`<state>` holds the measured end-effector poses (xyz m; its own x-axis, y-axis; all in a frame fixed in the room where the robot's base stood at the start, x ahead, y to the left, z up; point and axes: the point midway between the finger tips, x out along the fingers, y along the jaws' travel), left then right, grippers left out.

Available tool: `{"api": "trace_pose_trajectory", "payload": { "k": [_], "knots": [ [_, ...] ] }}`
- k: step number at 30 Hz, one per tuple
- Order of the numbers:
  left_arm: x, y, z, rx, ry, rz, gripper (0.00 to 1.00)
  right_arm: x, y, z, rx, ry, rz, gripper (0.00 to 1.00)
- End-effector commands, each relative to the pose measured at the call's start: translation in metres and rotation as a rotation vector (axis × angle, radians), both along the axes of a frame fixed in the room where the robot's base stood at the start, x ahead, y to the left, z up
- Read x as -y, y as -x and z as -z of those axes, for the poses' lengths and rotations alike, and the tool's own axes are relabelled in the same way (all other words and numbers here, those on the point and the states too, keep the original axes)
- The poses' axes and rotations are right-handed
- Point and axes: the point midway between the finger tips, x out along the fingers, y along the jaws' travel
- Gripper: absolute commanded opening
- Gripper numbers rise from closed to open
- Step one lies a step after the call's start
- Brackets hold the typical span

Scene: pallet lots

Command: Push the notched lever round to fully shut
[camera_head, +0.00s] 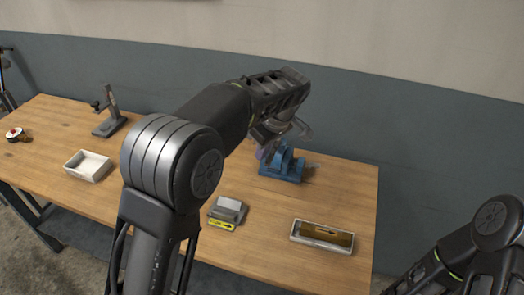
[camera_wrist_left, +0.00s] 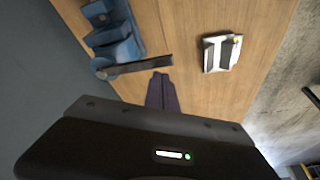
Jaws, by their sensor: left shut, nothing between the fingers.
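A blue vise-like fixture (camera_head: 282,170) stands at the right part of the wooden table, and it also shows in the left wrist view (camera_wrist_left: 115,38). A dark flat lever (camera_wrist_left: 138,67) extends from its round blue pivot toward the middle of the wrist view. My left gripper (camera_head: 264,152) reaches over the fixture and covers part of it in the head view. Its dark purple fingers (camera_wrist_left: 161,80) are closed together and empty, their tips close to the lever's free end; I cannot tell whether they touch it. My right gripper is out of view.
A grey device with a yellow arrow label (camera_head: 227,210) and a shallow tray with a brass-coloured piece (camera_head: 293,238) lie near the front edge. A white box (camera_head: 72,171), a dark stand (camera_head: 110,125) and a small round item (camera_head: 14,133) are at left.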

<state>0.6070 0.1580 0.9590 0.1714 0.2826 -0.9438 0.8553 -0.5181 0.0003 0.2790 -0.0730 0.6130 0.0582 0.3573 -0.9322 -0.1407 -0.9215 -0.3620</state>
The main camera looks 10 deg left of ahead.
Motion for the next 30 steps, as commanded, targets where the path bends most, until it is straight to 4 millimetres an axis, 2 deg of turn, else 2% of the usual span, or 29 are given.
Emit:
{"api": "trace_pose_trajectory", "payload": {
  "k": [9,22,26,30],
  "knots": [
    [0.003,-0.012,-0.001,-0.001,0.000,0.000,0.00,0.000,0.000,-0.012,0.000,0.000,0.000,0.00],
    [0.003,-0.015,0.000,0.000,0.000,0.000,0.00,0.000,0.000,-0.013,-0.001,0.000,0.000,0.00],
    [-0.003,-0.016,0.000,-0.001,0.000,-0.001,0.00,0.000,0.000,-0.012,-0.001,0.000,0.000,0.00],
    [-0.021,-0.019,0.001,-0.001,0.001,-0.002,0.00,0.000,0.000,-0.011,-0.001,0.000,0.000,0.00]
  ]
}}
